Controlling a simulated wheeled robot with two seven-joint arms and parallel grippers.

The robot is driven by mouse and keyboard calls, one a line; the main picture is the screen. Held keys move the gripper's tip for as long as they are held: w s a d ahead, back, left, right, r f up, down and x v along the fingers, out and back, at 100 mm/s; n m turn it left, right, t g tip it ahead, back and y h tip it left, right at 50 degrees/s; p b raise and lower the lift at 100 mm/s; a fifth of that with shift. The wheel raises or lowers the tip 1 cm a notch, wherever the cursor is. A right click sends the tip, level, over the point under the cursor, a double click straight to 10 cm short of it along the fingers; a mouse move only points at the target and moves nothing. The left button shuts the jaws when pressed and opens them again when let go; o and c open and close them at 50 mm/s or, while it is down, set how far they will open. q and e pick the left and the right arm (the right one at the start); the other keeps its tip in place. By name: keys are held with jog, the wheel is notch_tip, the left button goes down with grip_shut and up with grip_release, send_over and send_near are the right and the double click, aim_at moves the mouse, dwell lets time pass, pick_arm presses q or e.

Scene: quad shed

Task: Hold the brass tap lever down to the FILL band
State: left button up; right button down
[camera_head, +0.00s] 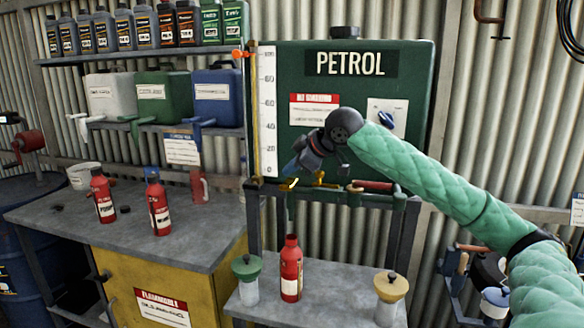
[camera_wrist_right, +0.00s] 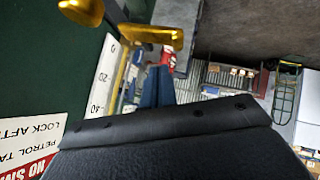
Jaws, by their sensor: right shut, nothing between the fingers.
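The brass tap (camera_head: 320,181) is at the bottom of the green petrol tank (camera_head: 415,85). A bright brass piece, which looks like the lever's end (camera_head: 291,184), shows just below my right gripper (camera_head: 288,173). In the right wrist view a flat brass piece (camera_wrist_right: 150,36) lies by my blue fingers (camera_wrist_right: 156,88); I cannot tell whether they touch. My right gripper is shut and empty, angled down and left in front of the tank. It hides part of the tap. I see no clear FILL band. My left gripper is not in view.
An open red bottle (camera_head: 290,270) stands on the lower shelf (camera_head: 335,290) below the tap, between a green-topped jar (camera_head: 246,280) and a yellow-topped jar (camera_head: 389,300). A red-handled part (camera_head: 372,185) is right of the tap. More red bottles (camera_head: 158,205) stand on the left bench (camera_head: 190,250).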

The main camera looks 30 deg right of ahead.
jog(key=shift+r+p, duration=0.3)
jog(key=shift+r, duration=0.1)
pick_arm(q)
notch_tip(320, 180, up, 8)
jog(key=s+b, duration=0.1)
jog(key=b, duration=0.1)
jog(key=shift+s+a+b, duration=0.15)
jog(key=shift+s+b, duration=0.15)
jog(key=shift+b, duration=0.1)
pick_arm(e)
jog(key=w+d+v, duration=0.1)
jog(key=v, duration=0.8)
jog(key=shift+s+d+r, duration=0.25)
jog(key=shift+d+r, duration=0.15)
jog(key=shift+r, duration=0.1)
